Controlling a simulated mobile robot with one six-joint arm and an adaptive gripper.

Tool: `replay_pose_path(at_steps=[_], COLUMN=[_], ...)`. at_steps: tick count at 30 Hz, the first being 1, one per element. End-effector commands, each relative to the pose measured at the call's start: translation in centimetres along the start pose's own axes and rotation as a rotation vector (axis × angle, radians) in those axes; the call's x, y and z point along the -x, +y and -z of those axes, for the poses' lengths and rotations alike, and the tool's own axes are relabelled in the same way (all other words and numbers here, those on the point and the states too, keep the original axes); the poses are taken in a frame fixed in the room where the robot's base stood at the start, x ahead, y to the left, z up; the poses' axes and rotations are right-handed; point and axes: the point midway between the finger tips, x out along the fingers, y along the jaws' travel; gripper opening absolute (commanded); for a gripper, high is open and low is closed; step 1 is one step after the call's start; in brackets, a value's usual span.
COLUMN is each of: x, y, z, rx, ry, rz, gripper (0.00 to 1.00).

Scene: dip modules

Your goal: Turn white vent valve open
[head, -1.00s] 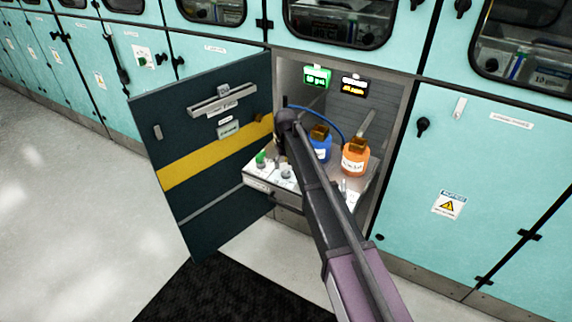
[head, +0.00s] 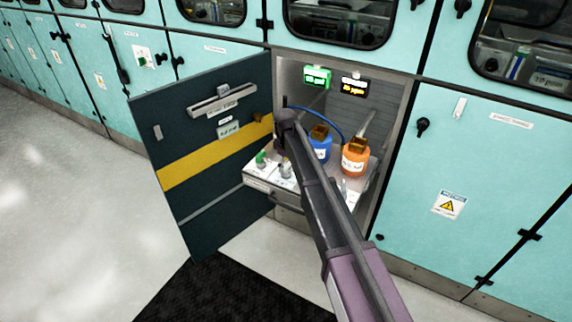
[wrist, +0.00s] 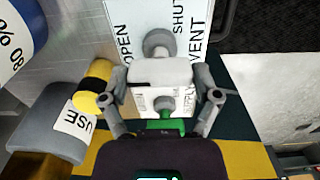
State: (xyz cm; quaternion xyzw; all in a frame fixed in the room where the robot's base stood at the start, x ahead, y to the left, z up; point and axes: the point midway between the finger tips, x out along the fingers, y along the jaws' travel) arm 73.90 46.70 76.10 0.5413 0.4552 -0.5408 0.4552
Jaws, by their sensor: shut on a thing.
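The white vent valve handle (wrist: 165,72) lies crosswise in the wrist view, below a grey round fitting (wrist: 158,43). Its plate (wrist: 138,18) reads OPEN at left and SHUT and VENT at right. My gripper (wrist: 163,78) has its fingers on both sides of the handle and is shut on it. In the head view my arm hides most of the gripper and the vent valve. A green valve handle (wrist: 166,126) is beside the white one, with a SUPPLY label; it also shows in the head view (head: 261,158).
A blue bottle (head: 320,150) and an orange bottle (head: 355,157) stand on the pulled-out tray (head: 262,187). The dark cabinet door (head: 195,140) stands open at left. A yellow-and-black cylinder (wrist: 93,85) is close to the left finger. Two small displays, green (head: 317,77) and amber (head: 353,86), are lit.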

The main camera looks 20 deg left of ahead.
Motion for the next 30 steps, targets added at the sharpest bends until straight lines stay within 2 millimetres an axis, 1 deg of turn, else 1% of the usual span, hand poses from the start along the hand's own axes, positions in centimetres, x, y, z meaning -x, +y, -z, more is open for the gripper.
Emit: replay_pose_path(at_steps=[6, 16, 17, 18, 19, 30], x=[-0.03, -0.02, -0.02, -0.02, -0.02, -0.01], y=[-0.06, -0.06, -0.06, -0.06, -0.06, -0.02], z=[-0.06, -0.05, -0.05, -0.05, -0.05, -0.01], rx=[0.034, 0.036, 0.036, 0.036, 0.036, 0.034], ry=[-0.002, -0.002, -0.002, -0.002, -0.001, 0.000], rz=[0.001, 0.001, 0.001, 0.001, 0.001, 0.000], gripper=[0.32, 0.32, 0.86, 0.98, 1.00, 1.00])
